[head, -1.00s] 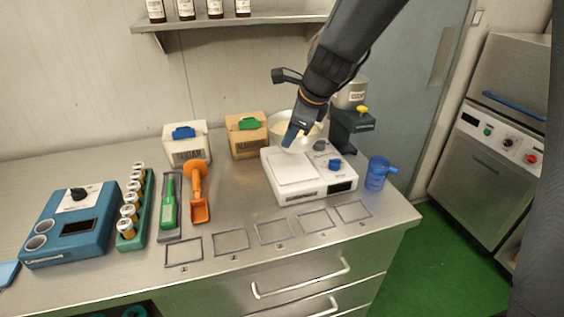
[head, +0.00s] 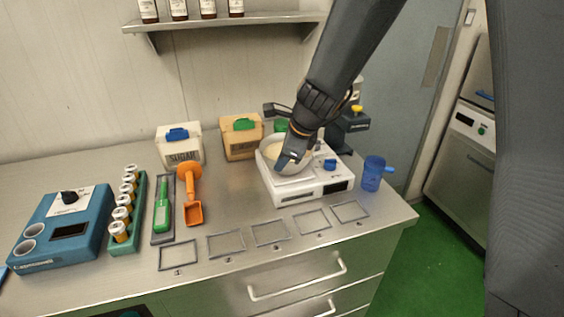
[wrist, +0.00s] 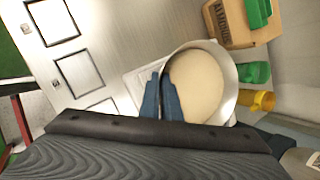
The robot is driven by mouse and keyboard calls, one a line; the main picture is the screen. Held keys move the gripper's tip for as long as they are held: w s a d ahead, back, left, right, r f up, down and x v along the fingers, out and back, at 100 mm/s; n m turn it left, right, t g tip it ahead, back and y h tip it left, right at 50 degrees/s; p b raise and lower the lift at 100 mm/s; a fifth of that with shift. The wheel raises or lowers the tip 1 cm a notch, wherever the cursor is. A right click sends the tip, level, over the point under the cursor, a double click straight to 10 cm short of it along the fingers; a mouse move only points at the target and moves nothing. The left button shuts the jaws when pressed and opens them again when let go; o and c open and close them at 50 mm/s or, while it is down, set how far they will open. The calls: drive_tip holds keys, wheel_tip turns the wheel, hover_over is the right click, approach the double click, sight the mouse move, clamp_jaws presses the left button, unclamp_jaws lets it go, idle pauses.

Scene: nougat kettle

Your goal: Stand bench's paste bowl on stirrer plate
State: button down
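The paste bowl (head: 270,144), a pale round bowl with cream-coloured paste, is over the left part of the white stirrer plate (head: 310,187). My gripper (head: 288,160) is at the bowl's near rim, with its blue fingers close together on the bowl wall. In the wrist view the fingers (wrist: 161,98) pinch the rim, and the bowl (wrist: 227,65) looks level with its paste inside. A pale corner of the stirrer plate (wrist: 133,82) shows beside it. The bowl hides most of the plate's top. I cannot tell whether its base touches the plate.
A blue jug (head: 372,174) stands right of the stirrer plate. A dark device (head: 345,130) stands behind it. An almond box (head: 241,138) and a sugar box (head: 180,147) are at the back. An orange scoop (head: 191,200) lies left. Outlined squares (head: 226,244) along the front are empty.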

drive_tip(key=c, duration=2)
unclamp_jaws()
drive_tip(key=shift+f, duration=0.1)
drive_tip(key=shift+r, duration=0.25)
drive_tip(key=v, duration=1.2)
drive_tip(key=s+d+f+n+g+h, duration=0.1)
drive_tip(key=s+d+f+n, duration=0.4)
drive_tip(key=n, duration=0.5)
drive_tip(key=s+d+f+n+g+h, duration=0.1)
drive_tip(key=s+d+f+n+h, duration=0.1)
drive_tip(key=s+d+f+n, duration=0.4)
drive_tip(key=s+d+n, duration=0.2)
drive_tip(key=s+n, duration=0.2)
drive_tip(key=shift+s+d+f+g+h, duration=0.25)
drive_tip(key=shift+d+f+g+h, duration=0.05)
